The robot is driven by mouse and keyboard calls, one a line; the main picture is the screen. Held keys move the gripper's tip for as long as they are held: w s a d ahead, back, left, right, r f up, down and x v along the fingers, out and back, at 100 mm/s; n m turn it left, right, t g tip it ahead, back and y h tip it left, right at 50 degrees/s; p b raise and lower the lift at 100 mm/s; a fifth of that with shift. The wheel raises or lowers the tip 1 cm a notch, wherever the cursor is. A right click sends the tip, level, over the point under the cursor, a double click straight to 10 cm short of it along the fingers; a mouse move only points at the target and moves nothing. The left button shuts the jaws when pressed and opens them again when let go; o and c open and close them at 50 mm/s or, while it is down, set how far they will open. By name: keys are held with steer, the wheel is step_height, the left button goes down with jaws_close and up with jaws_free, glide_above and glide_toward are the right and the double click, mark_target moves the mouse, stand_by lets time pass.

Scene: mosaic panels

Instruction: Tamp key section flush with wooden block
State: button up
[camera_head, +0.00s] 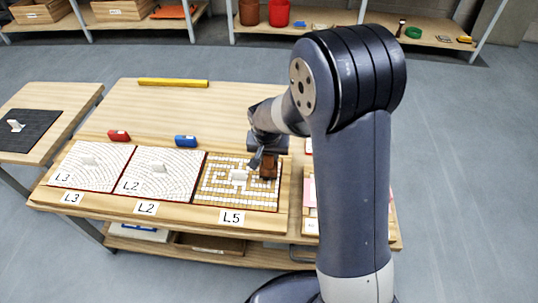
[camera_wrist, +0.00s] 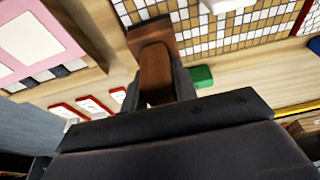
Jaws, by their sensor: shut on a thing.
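My gripper (camera_head: 262,158) is shut on a brown wooden block (camera_head: 268,167) over the right part of the L5 panel (camera_head: 215,203). The block also shows in the wrist view (camera_wrist: 155,68), its end near the panel's tiles. I cannot tell whether the block touches them. The L5 panel carries white and tan tiles in a key pattern (camera_wrist: 200,30), and a small white piece (camera_head: 238,175) stands at its middle. The gripper's fingers are partly hidden by the block and my wrist.
Panels L2 (camera_head: 178,185) and L3 (camera_head: 62,180) lie to the left, each with a white piece. Red (camera_head: 119,135) and blue (camera_head: 186,141) blocks lie behind them. A yellow bar (camera_head: 172,83) lies at the table's back. The table's back middle is clear.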

steer(key=shift+w+r+p, duration=0.1)
steer(key=shift+r+p, duration=1.55)
steer(key=shift+r, duration=1.05)
